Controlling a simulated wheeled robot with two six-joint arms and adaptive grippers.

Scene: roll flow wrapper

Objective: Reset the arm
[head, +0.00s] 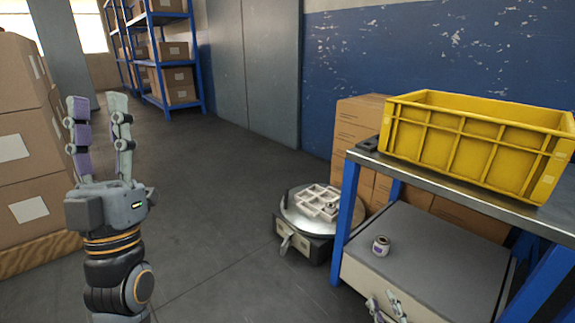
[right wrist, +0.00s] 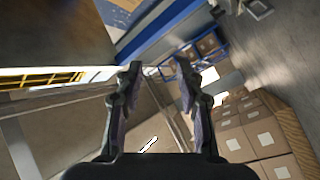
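My left arm (head: 118,265) stands upright at the left of the head view. My left gripper (head: 98,102) points up, with its fingers apart and nothing between them. Only the finger ends of my right gripper (head: 384,304) show at the bottom edge of the head view, in front of the grey-topped cabinet. In the right wrist view my right gripper (right wrist: 158,72) is open and empty. The rest of my right arm is hidden from the head view.
A small roll (head: 381,246) stands on the cabinet's grey top (head: 435,262). A yellow crate (head: 470,142) sits on a blue-legged table (head: 470,196) at right. A round-topped machine (head: 300,215) holds a pale divided tray (head: 318,197). Cartons (head: 22,150) stack at left; the middle floor is clear.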

